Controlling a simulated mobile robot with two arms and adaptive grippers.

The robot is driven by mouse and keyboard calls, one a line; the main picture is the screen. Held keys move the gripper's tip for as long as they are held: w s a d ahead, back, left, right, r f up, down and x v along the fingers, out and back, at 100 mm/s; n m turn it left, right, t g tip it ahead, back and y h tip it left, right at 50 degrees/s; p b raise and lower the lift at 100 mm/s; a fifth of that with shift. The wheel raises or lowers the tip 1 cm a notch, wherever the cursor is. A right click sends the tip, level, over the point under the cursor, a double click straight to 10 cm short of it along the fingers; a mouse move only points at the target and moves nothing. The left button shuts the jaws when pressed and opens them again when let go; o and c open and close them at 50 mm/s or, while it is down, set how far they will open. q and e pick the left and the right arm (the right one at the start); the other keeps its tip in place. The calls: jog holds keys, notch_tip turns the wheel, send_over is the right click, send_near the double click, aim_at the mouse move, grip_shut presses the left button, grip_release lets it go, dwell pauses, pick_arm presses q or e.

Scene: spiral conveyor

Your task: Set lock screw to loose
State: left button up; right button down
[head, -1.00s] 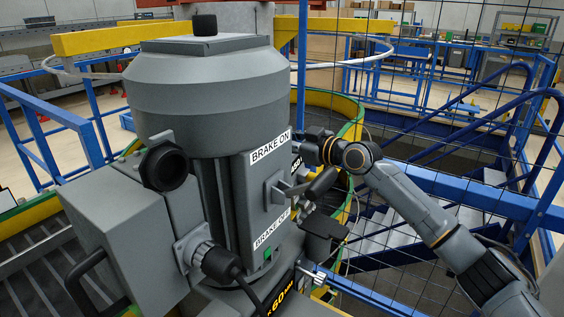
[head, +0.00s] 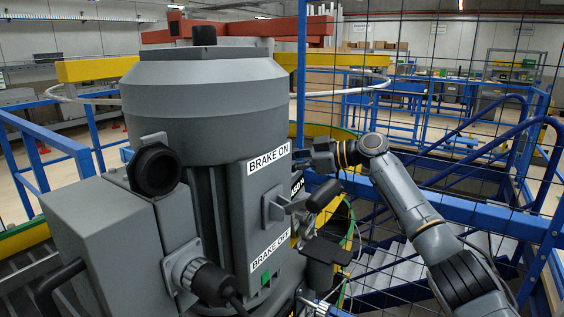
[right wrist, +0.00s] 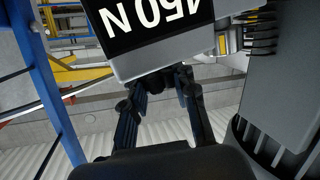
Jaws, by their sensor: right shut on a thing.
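The grey motor unit (head: 205,95) with its BRAKE ON and BRAKE OFF labels fills the middle of the head view. My right gripper (head: 312,157) is at its right side, partly hidden behind it. In the right wrist view, my right gripper's fingers (right wrist: 160,92) are closed around a small dark knob (right wrist: 155,80) under a plate marked 450 N (right wrist: 155,25). I cannot tell for sure that this knob is the lock screw. A silver wing-shaped screw (head: 318,307) shows at the bottom of the head view, apart from the gripper. My left gripper is not in view.
A brake lever with a black grip (head: 322,194) sticks out from the motor, below my right gripper. A wire mesh fence with a blue rail (head: 480,203) stands close behind my right arm. Blue stair rails are beyond it.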

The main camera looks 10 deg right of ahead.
jog(key=shift+f, duration=0.1)
jog(key=c, duration=1)
grip_release()
jog(key=shift+a, duration=0.1)
notch_tip(320, 180, up, 10)
